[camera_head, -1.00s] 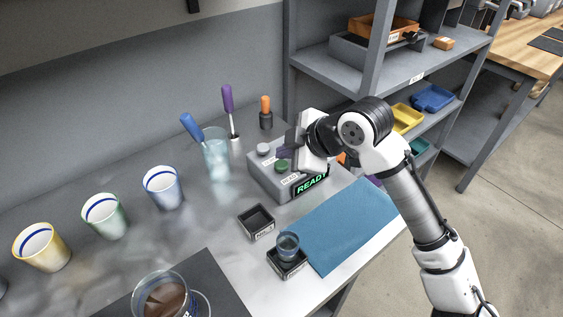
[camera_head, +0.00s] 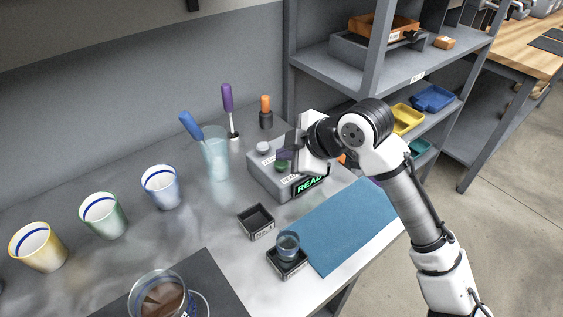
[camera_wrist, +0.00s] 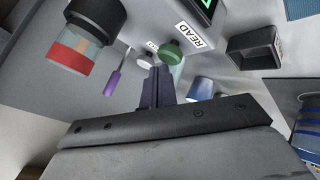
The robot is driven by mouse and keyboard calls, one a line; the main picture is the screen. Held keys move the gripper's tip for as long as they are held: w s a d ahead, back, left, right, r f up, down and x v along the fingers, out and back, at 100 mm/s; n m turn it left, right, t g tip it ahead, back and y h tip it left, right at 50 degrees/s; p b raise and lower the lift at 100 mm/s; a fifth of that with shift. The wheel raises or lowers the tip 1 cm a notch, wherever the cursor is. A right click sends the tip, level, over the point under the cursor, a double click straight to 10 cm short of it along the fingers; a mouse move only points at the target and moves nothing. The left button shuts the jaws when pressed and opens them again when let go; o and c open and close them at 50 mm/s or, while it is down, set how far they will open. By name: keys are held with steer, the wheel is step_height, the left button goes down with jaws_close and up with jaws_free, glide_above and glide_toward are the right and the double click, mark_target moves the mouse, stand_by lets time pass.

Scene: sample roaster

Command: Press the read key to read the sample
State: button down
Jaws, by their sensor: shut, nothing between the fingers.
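The grey reader box (camera_head: 265,178) stands on the bench with a lit green display (camera_head: 309,186) on its front. The display text is partly cut off by my arm. A green key (camera_head: 281,166) sits on top, beside a white key (camera_head: 263,148). In the wrist view the green key (camera_wrist: 172,50) lies next to a label (camera_wrist: 195,37) marked READ. My gripper (camera_head: 284,153) is shut and empty, its dark fingers close above the green key. In the wrist view the fingertips (camera_wrist: 158,70) appear near the key; I cannot tell whether they touch it.
A glass with a blue-handled tool (camera_head: 216,160) and an orange-topped holder (camera_head: 266,112) stand near the box. A small black tray (camera_head: 256,222), a tray with a blue cup (camera_head: 288,245) and a blue mat (camera_head: 335,225) lie in front. Shelving (camera_head: 345,60) rises behind.

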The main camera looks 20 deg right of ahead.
mark_target(286, 165)
steer(key=shift+f+b, duration=0.6)
stand_by(0.6)
steer(key=shift+r, duration=0.1)
steer(key=shift+r+p, duration=0.7)
steer(key=shift+r, duration=0.25)
step_height(286, 165, up, 5)
steer(key=p, duration=0.3)
steer(key=shift+p, duration=0.35)
stand_by(0.5)
